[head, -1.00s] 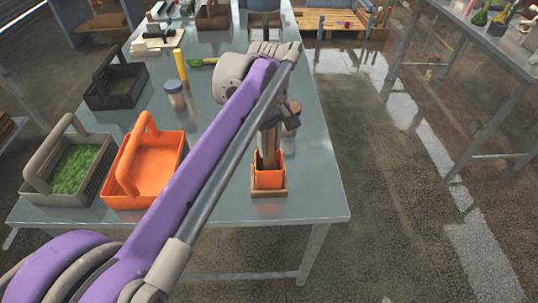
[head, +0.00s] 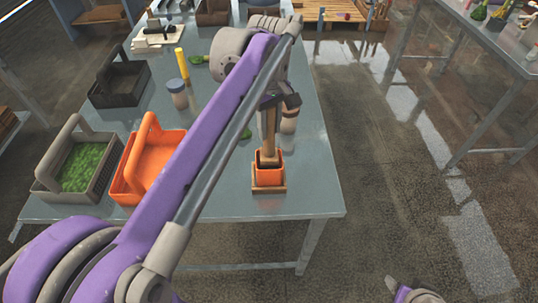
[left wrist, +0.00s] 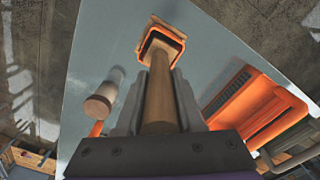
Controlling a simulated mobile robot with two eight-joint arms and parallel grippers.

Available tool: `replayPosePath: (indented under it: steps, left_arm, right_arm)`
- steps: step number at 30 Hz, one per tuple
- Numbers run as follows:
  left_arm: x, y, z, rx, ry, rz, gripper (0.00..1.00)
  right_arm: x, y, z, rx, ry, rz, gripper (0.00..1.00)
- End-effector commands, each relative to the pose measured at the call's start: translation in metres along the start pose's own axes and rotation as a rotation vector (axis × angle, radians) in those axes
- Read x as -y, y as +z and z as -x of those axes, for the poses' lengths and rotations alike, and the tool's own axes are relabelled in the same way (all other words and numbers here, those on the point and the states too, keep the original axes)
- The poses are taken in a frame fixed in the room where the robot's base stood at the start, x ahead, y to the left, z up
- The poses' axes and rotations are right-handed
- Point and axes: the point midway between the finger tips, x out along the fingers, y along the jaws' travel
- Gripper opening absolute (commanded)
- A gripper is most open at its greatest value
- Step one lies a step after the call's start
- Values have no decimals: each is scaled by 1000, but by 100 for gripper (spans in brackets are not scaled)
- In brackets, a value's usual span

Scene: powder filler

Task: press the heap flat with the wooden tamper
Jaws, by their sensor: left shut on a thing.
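My left gripper (head: 276,103) is shut on the upper part of the wooden tamper (head: 268,135). The tamper stands about upright, its lower end at the mouth of a square orange cup (head: 268,178). The left wrist view shows the tamper handle (left wrist: 159,95) between the two fingers, pointing at the orange cup (left wrist: 162,44). The tamper hides most of the cup's inside, so I cannot see the heap or tell whether the tamper touches it. The cup sits on a small wooden base (head: 269,190) near the table's front edge.
On the grey table (head: 225,205) an orange basket (head: 128,192), a grey basket of green material (head: 45,183) and a dark basket (head: 118,84) stand at left. A lidded jar (head: 177,93) and yellow cylinder (head: 182,63) stand behind. Another jar (head: 289,122) is close behind the tamper.

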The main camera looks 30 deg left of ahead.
Motion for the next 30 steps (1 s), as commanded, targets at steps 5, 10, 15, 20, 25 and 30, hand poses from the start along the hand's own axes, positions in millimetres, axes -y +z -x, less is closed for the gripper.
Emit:
replayPosePath:
  steps: [5,10,15,20,25,30]
  left_arm:
    - [0,0,-1,0,-1,0,0]
    - [0,0,-1,0,-1,0,0]
    - [1,0,-8,1,-2,0,0]
    - [1,0,-20,1,-3,0,0]
    - [1,0,-32,1,-3,0,0]
    - [1,0,-43,1,-3,0,0]
  right_arm:
    - [0,1,-1,1,0,0,64]
    - [0,1,-1,1,0,0,64]
    - [0,5,-4,4,0,0,64]
    - [0,11,-9,10,0,0,64]
    - [0,18,-15,16,0,0,64]
    - [0,24,-20,21,0,0,64]
